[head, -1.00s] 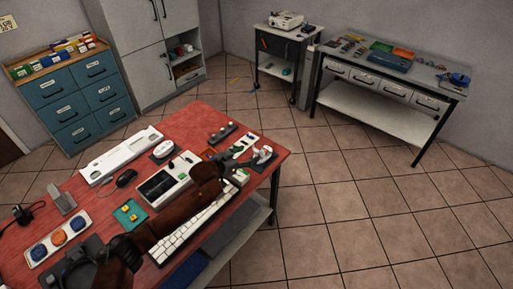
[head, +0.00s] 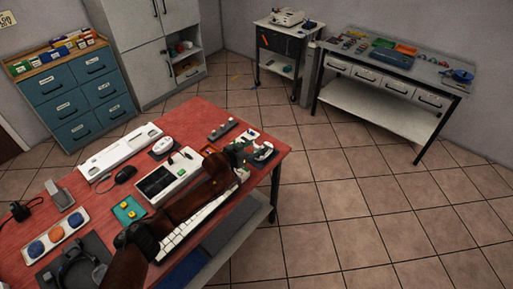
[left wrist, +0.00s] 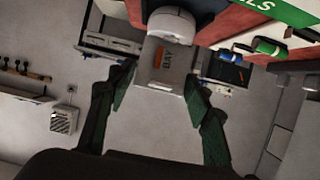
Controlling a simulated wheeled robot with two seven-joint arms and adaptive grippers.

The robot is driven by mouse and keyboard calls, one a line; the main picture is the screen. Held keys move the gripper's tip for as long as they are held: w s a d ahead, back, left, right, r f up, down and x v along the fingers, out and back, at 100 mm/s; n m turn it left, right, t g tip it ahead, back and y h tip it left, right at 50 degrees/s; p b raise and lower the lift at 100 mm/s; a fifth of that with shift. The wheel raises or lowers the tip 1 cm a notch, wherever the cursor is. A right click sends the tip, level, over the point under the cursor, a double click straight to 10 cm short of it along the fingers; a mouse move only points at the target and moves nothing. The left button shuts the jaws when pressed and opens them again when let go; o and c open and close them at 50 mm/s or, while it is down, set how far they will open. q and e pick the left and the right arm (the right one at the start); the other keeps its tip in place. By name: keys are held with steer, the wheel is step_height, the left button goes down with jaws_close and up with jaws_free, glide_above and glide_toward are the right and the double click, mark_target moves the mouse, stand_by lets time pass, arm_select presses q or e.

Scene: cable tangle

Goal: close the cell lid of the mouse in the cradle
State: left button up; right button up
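The mouse (head: 264,151) is a small white shape near the right end of the red table, just beyond my left gripper (head: 246,162). In the left wrist view, the white rounded mouse body (left wrist: 171,24) is at top centre. A grey panel (left wrist: 164,69) with an orange mark and dark letters, apparently the cell lid, extends from it; its exact angle is unclear. My left gripper (left wrist: 159,82) is open, with green-padded fingertips apart on either side of the panel. I cannot make out the cradle clearly. My right gripper is not in view.
A green cell (left wrist: 270,47) and a blue cell (left wrist: 232,58) lie right of the mouse. A white keyboard (head: 195,222) lies under my left arm. Another white mouse (head: 162,145) sits on a dark pad. A dark headset (head: 75,267) lies at the near left.

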arm_select(q)
steer(key=c, duration=0.8)
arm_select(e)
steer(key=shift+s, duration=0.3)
